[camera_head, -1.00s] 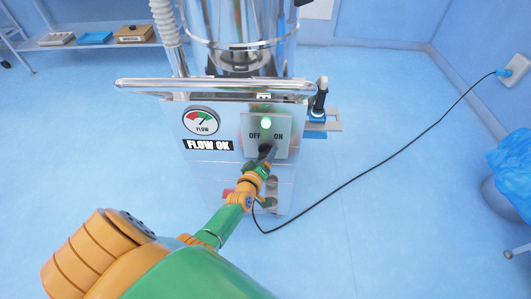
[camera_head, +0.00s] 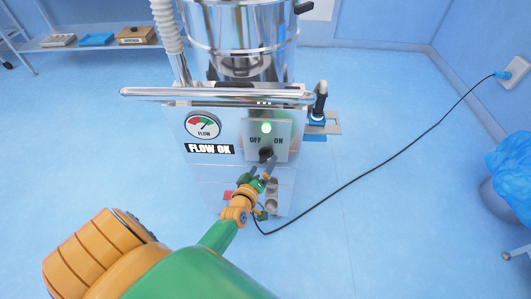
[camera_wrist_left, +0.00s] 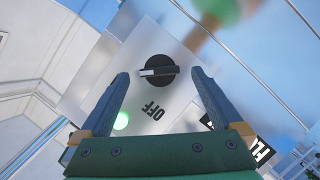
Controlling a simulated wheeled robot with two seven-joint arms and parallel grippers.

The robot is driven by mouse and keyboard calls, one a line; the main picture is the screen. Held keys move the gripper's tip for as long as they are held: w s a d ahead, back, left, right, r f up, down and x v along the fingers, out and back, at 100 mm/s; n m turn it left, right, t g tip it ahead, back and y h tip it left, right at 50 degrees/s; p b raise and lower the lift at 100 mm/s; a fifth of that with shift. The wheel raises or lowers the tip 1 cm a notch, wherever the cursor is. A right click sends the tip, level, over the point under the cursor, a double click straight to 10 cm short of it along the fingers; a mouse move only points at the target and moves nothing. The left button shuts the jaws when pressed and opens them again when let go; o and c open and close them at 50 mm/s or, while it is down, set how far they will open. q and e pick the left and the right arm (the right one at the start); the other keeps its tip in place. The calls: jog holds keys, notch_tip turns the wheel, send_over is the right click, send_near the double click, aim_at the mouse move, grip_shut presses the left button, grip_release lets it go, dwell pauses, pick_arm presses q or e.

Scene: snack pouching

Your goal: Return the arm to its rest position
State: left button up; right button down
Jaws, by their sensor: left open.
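My left arm reaches in from the lower left in the head view. My left gripper (camera_head: 262,168) is just in front of the switch panel (camera_head: 283,128) of a metal machine. In the left wrist view the left gripper (camera_wrist_left: 160,82) is open, its two fingers on either side of the view of the black rotary knob (camera_wrist_left: 158,70), apart from it. The knob also shows in the head view (camera_head: 266,154), partly behind the fingers. A green light (camera_head: 266,128) glows between OFF and ON. My right gripper is not in view.
A flow gauge (camera_head: 203,125) and a "FLOW OK" sign (camera_head: 209,149) are on the machine front. A metal handlebar (camera_head: 215,94) crosses above. A black cable (camera_head: 366,182) runs over the floor to a wall socket.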

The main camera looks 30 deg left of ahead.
pick_arm(q)
jog(key=v, duration=0.3)
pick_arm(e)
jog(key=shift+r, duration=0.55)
pick_arm(q)
jog(key=s+d+f+m+g+h+p, duration=0.35)
jog(key=s+d+f+m, duration=0.2)
jog(key=s+f, duration=0.3)
jog(key=s+d+f+m+g+p, duration=0.1)
jog(key=s+f+m+g, duration=0.2)
jog(key=s, duration=0.5)
jog(key=s+d+f+m+g+p, duration=0.1)
jog(key=s+f+m+g, duration=0.2)
jog(key=s, duration=0.5)
jog(key=s+d+f+m+g+p, duration=0.1)
jog(key=s+f+m+g, duration=0.2)
jog(key=s, duration=0.6)
jog(key=shift+g, duration=0.35)
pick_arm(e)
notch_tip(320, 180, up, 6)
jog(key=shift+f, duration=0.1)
pick_arm(q)
jog(key=shift+w+d+f, duration=0.1)
jog(key=shift+d+f, duration=0.05)
jog(key=shift+d, duration=0.05)
